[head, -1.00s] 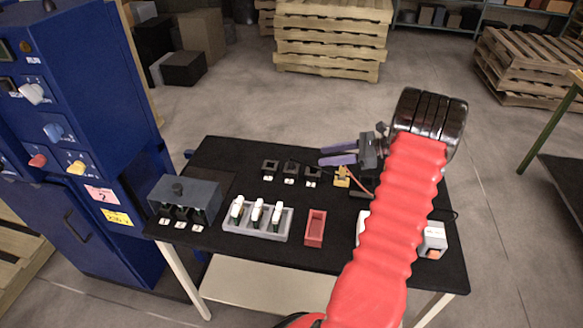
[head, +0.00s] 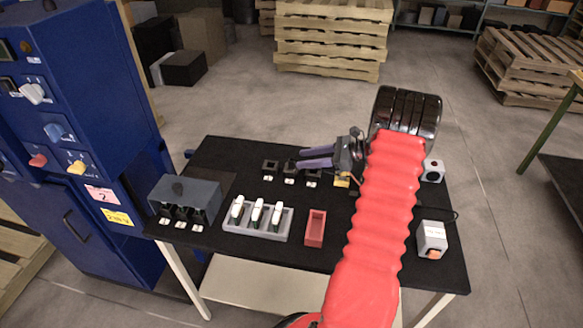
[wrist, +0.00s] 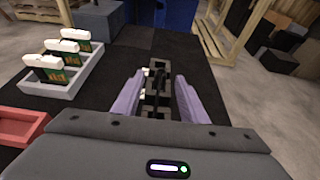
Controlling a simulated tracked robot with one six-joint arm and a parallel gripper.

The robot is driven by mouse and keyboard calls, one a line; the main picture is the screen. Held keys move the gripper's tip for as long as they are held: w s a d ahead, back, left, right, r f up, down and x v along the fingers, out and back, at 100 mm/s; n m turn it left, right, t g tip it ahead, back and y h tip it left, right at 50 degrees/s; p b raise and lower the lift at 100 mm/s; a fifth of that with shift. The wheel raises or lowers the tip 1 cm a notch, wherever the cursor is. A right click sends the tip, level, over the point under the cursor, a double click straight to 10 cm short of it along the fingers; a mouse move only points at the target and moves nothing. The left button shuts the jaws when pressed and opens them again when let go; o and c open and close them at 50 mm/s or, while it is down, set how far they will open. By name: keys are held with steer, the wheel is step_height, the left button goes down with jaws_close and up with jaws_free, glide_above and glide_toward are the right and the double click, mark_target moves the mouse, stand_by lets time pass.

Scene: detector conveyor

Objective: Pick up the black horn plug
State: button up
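Several small dark pieces sit on the black table mat. Three square black blocks with white labels stand in a row: the left one (head: 270,166), the middle one (head: 290,168) and the right one (head: 312,177). I cannot tell for certain which piece is the black horn plug. My gripper (head: 300,158) has two purple fingers pointing left over this row, spread apart. In the wrist view my gripper (wrist: 160,78) is open, with the dark pieces (wrist: 158,66) lined up between and beyond its fingers. Nothing is visibly held. A yellow piece (head: 341,182) is partly hidden below the wrist.
A grey tray (head: 256,237) with several white-topped cards and a red tray (head: 315,229) stand in front. A grey box (head: 186,192) is at left, beside the blue cabinet (head: 75,120). Grey-white boxes (head: 432,238) stand at right.

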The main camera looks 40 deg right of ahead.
mark_target(294, 160)
steer(key=x, duration=0.4)
steer(key=shift+c, duration=0.3)
jaws_close()
stand_by(0.5)
